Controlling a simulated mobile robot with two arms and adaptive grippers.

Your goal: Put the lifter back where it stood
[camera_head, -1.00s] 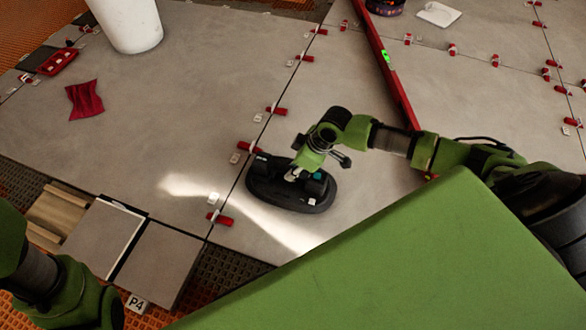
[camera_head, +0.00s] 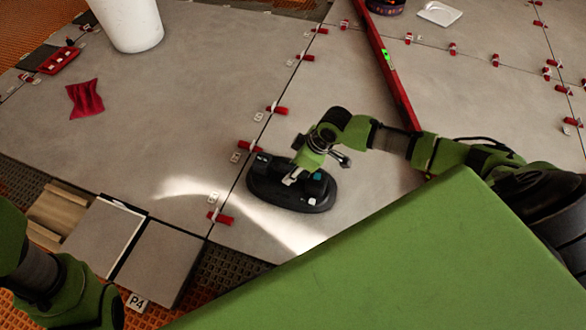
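The lifter (camera_head: 318,203), a black oval-based tool with a dark handle and a small teal patch, sits flat on the grey tiles just right of a tile joint, near the middle of the head view. My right gripper (camera_head: 315,168) is over the lifter from above and behind. Its fingers look spread apart, one light fingertip in front at the handle and the other out to the right. The gripper hides part of the handle. Only links of my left arm show at the lower left; its gripper is out of view.
Red clips (camera_head: 277,110) line the tile joints. A long red level (camera_head: 395,80) lies behind my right arm. A white bucket (camera_head: 128,22), a red cloth (camera_head: 85,99) and a red tray (camera_head: 58,60) are at left. Loose tiles (camera_head: 160,263) lie at lower left, beside a P4 tag (camera_head: 137,302).

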